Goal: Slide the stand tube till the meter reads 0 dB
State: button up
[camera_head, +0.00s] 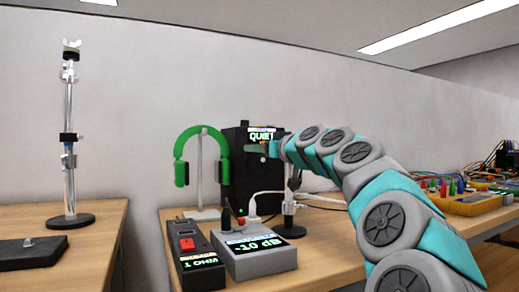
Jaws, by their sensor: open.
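A stand with a bright metal tube (289,209) and dark round base (288,231) stands on the right table, its upper part hidden by my arm. The grey meter box (262,262) in front has a lit display (255,244) that looks upside down and seems to read -10 dB. My gripper (273,149) is open in front of the black box (240,180), at the height of the box's lit QUIET sign (262,135). Its fingers are small and partly hidden, and I cannot tell whether they touch anything. Another stand (70,150) with a clear tube and clamps is on the left table.
A black box with a red switch (187,243) lies left of the meter. Green headphones (200,150) hang on a white stand behind it. Cables run behind the meter. A gap separates the two tables. Yellow boards with wires (470,200) are at the far right.

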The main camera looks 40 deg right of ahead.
jog(key=shift+c, duration=0.3)
grip_shut()
dwell(1.0)
